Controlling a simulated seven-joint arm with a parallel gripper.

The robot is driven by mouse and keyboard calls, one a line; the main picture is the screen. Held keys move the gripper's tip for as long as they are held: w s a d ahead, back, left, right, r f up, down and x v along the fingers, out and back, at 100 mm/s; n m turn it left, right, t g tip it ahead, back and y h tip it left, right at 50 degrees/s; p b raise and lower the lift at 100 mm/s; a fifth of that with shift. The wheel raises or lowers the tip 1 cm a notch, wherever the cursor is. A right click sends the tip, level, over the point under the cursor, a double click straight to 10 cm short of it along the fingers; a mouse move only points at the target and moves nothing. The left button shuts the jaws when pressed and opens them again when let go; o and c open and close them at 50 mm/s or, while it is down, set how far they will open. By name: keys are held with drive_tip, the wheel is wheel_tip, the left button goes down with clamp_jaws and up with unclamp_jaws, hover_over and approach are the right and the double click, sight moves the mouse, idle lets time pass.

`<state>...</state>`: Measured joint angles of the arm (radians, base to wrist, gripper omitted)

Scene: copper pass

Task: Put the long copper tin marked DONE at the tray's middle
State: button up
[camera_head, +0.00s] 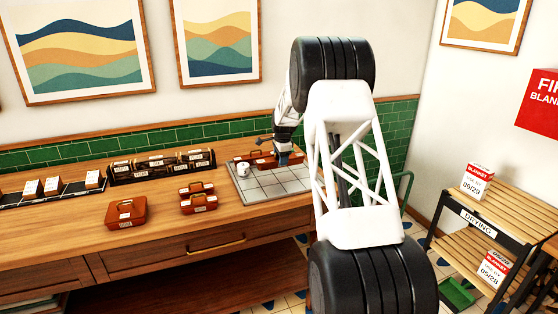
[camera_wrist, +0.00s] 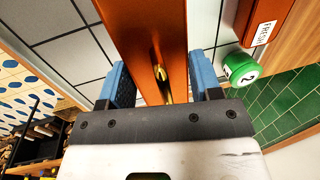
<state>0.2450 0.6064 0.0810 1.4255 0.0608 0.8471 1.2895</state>
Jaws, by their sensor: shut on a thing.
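My gripper (camera_wrist: 160,82) is shut on a long copper tin (camera_wrist: 140,30) with a brass handle between its blue fingers. In the wrist view the tin lies over the pale tiled tray; I cannot tell whether it touches it. No label on the held tin is readable. In the head view my gripper (camera_head: 284,152) is over the back part of the tray (camera_head: 270,192), and my own arm hides the tray's right side. Another copper tin, marked FRESH (camera_wrist: 262,22), is at the upper right of the wrist view.
A green cylinder marked 2 (camera_wrist: 240,70) stands close to the right finger. A white round container (camera_head: 243,170) is at the tray's left. Left of the tray are small copper tins (camera_head: 198,203), a larger copper box (camera_head: 126,213) and a dark rack (camera_head: 162,166). The tray's front is clear.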

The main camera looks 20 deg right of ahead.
drive_tip(key=shift+w+d+f, duration=0.1)
drive_tip(key=shift+w+d, duration=0.1)
drive_tip(key=shift+w, duration=0.75)
drive_tip(key=shift+w+d+f, duration=0.1)
drive_tip(key=shift+w+d, duration=0.15)
drive_tip(key=shift+w, duration=0.75)
drive_tip(key=shift+w+d+f, duration=0.1)
drive_tip(key=shift+w+d, duration=0.1)
drive_tip(key=shift+w, duration=0.75)
drive_tip(key=shift+f, duration=1.7)
drive_tip(key=shift+f, duration=0.1)
drive_tip(key=o, duration=1.3)
drive_tip(key=shift+c, duration=0.2)
wheel_tip(320, 180, up, 12)
drive_tip(key=s, duration=0.2)
drive_tip(key=shift+s, duration=0.15)
